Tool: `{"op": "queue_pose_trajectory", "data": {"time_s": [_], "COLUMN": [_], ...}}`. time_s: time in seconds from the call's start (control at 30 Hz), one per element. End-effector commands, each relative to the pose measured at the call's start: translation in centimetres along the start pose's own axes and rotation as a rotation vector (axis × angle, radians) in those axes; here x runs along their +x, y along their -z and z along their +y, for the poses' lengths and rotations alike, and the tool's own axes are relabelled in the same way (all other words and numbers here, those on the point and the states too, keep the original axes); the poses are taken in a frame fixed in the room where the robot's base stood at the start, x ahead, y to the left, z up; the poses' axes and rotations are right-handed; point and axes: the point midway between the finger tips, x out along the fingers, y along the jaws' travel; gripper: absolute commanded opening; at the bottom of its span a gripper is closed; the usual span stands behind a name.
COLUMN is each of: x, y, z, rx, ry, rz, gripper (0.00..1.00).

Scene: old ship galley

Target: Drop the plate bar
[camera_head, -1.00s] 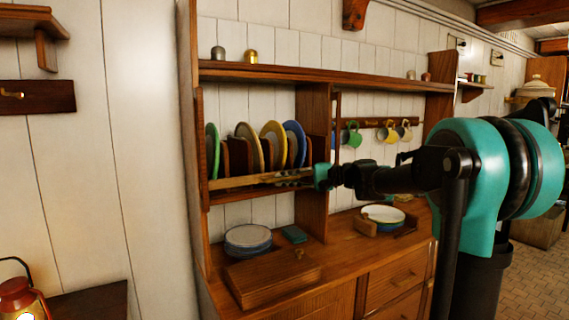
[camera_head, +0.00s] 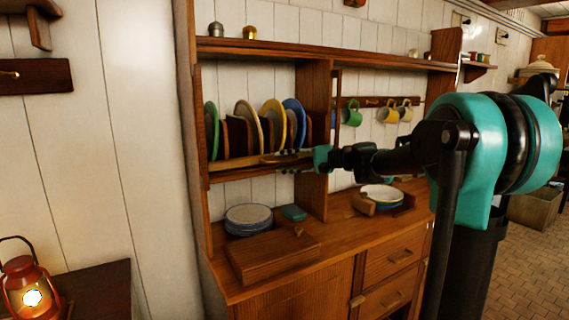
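The plate bar (camera_head: 236,163) is a pale wooden strip. It lies low across the front of the plate rack, just above the shelf edge. Several plates stand upright behind it, among them a green one (camera_head: 212,131), a yellow one (camera_head: 271,113) and a blue one (camera_head: 299,112). My gripper (camera_head: 287,160) comes in from the right and sits at the right part of the bar, in front of the plates. Its fingers are thin and dark against the wood. Whether they touch or grip the bar cannot be made out.
An upright post (camera_head: 314,95) stands right behind my gripper. Below are a plate stack (camera_head: 248,215), a teal item (camera_head: 294,212), a wooden box (camera_head: 272,255) and a bowl (camera_head: 382,192). Mugs (camera_head: 388,115) hang at the right. A lit lantern (camera_head: 25,288) stands at lower left.

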Motion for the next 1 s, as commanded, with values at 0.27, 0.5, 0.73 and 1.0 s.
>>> {"op": "queue_pose_trajectory", "data": {"time_s": [0.27,0.5,0.73,1.0], "x": [-3.2,-8.1,-11.2,-12.0], "y": [0.1,0.1,0.1,0.0], "z": [0.0,0.0,0.0,0.1], "rx": [0.001,0.000,0.000,0.000], "ry": [0.001,0.001,0.000,-0.001], "rz": [0.005,0.005,0.002,0.000], "gripper": [0.33,0.33,0.33,0.33]}}
